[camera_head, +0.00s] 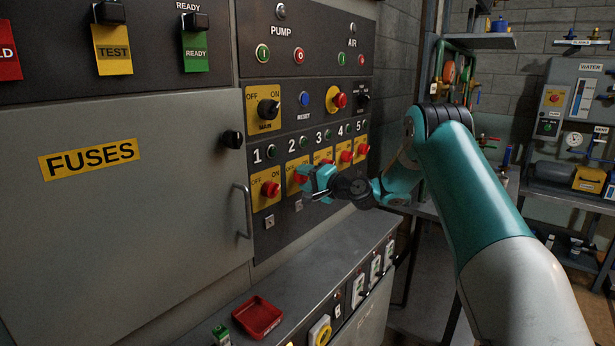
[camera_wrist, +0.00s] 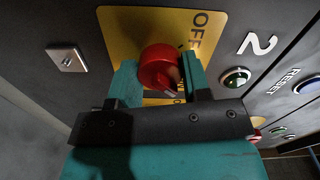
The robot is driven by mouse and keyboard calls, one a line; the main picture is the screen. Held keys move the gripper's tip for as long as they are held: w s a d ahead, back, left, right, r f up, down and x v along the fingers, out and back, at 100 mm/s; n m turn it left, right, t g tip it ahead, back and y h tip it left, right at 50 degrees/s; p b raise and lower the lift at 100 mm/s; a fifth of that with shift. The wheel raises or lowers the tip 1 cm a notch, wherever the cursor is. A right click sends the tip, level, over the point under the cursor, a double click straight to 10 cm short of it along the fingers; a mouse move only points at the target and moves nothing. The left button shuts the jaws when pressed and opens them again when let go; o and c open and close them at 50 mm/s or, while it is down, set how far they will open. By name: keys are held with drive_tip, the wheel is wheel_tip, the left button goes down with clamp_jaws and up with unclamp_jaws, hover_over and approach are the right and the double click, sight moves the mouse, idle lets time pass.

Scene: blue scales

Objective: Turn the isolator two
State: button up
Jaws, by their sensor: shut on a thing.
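Isolator two is a red rotary knob on a yellow plate (camera_head: 291,185) in the row under the numbers on the grey control panel. In the head view my gripper reaches in from the right and partly covers it. In the wrist view the red knob (camera_wrist: 160,66) sits between the two teal fingers of my gripper (camera_wrist: 158,82), which are shut on its sides. The yellow plate's label "OFF" shows above the knob, and the number 2 (camera_wrist: 257,43) is to its right. The knob's exact pointing is hard to tell.
Isolator one (camera_head: 270,188) is just left, and several similar isolators continue right. The fuses door (camera_head: 120,190) with its handle (camera_head: 241,211) is left. A ledge below carries a red tray (camera_head: 257,318). Push buttons and the main switch (camera_head: 267,109) are above.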

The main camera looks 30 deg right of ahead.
drive_tip(key=shift+d+r+m, duration=0.1)
drive_tip(key=shift+d+m, duration=0.2)
drive_tip(key=o, duration=0.9)
drive_tip(key=shift+a, duration=0.15)
drive_tip(key=b+v, duration=0.4)
drive_tip(key=v, duration=1.3)
drive_tip(key=shift+s+b, duration=0.2)
drive_tip(key=shift+b, duration=0.15)
